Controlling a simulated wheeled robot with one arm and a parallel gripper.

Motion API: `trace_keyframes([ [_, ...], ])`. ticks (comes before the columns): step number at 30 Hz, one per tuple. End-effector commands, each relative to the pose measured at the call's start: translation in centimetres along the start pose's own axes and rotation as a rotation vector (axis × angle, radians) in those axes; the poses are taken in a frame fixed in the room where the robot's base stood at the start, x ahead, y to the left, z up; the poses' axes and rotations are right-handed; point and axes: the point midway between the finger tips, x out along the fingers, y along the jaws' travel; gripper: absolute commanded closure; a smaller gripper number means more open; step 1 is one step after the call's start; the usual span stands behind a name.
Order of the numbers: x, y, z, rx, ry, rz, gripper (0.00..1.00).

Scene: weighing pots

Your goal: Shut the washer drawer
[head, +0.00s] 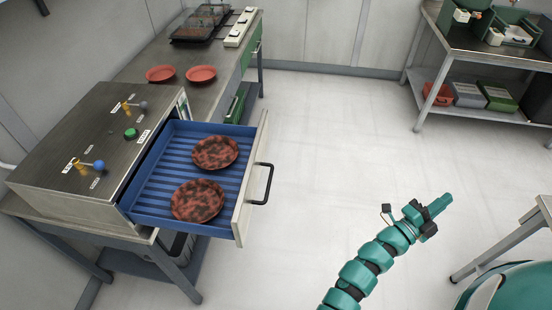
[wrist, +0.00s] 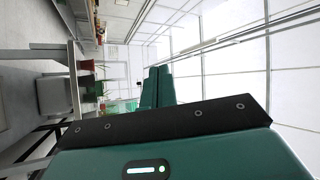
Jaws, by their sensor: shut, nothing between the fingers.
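The washer drawer (head: 150,201) stands pulled out to the right of its metal cabinet in the head view. Its inside is blue and ribbed, and its pale front (head: 247,190) carries a black bar handle (head: 263,185). Two red and black mottled plates, one farther (head: 214,152) and one nearer (head: 197,201), lie in the drawer. My gripper (head: 446,201) is shut and empty, out over the floor well to the right of the drawer front and apart from it. Its closed green fingers also show in the wrist view (wrist: 158,86). The drawer cannot be made out in the wrist view.
The cabinet top (head: 75,125) has levers and a green button. Two red plates (head: 180,73) sit on the bench behind. Shelving (head: 490,60) stands at the back right, and a table edge (head: 510,240) at the right. The floor (head: 330,150) between is clear.

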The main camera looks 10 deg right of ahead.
Motion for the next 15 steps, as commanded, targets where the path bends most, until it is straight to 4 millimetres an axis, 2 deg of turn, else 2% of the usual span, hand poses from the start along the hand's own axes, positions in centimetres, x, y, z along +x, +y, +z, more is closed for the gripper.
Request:
trace_keyframes([
  [3,0.3,0.9,3.9,0.110,-0.172,0.062,1.00],
  [7,-0.5,0.2,8.7,0.240,-0.385,0.098,1.00],
  [11,-2.5,-2.1,13.1,0.367,-0.606,0.101,1.00],
  [15,-5.8,-5.9,17.0,0.491,-0.856,0.072,1.00],
])
